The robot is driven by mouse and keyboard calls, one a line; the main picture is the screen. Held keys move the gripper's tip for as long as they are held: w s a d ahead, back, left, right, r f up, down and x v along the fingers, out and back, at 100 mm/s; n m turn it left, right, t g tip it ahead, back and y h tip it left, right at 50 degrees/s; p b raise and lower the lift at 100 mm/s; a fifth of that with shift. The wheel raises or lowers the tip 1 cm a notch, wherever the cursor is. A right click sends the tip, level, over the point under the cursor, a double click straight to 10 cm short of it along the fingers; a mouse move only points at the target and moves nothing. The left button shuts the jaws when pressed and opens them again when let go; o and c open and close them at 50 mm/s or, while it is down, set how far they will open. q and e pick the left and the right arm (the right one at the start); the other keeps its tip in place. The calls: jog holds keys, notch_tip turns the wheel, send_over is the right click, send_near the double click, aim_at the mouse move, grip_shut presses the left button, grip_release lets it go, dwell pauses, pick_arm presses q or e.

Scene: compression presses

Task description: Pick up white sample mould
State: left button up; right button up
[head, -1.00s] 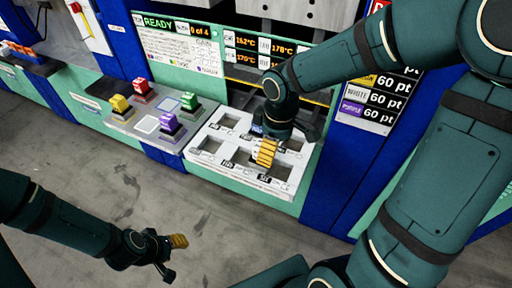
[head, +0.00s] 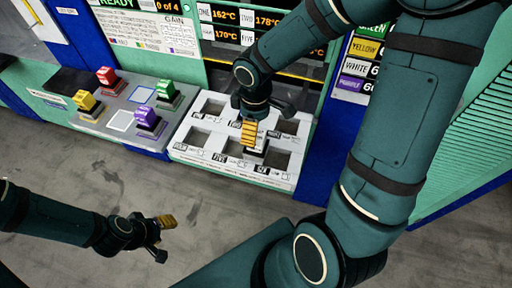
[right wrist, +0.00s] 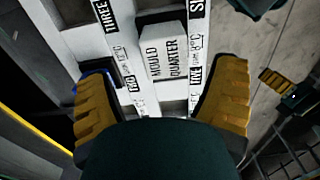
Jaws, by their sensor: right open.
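A white block marked "MOULD QUARTER" (right wrist: 166,50) shows in the right wrist view, lying among the openings of a white tray (head: 183,150). It sits ahead of and between my right fingertips, apart from both. My left gripper (head: 163,238) is open and empty, low on the left over the floor.
Red (head: 106,76), yellow (head: 85,101), green (head: 166,90) and purple (head: 147,118) blocks stand on a grey panel left of the tray, around an empty pale square (head: 121,120). Press displays (head: 255,18) rise behind the tray. A blue post (head: 322,130) stands to its right.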

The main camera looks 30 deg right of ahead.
aim_at(259, 153)
jog(key=shift+s+f, duration=0.15)
jog(key=shift+f, duration=0.35)
jog(key=f, duration=0.1)
jog(key=f+b, duration=0.1)
jog(key=f, duration=0.1)
jog(key=f+b, duration=0.1)
jog(key=shift+s+f, duration=0.25)
jog(key=shift+f, duration=0.05)
jog(key=shift+a, duration=0.1)
jog(key=c, duration=1.4)
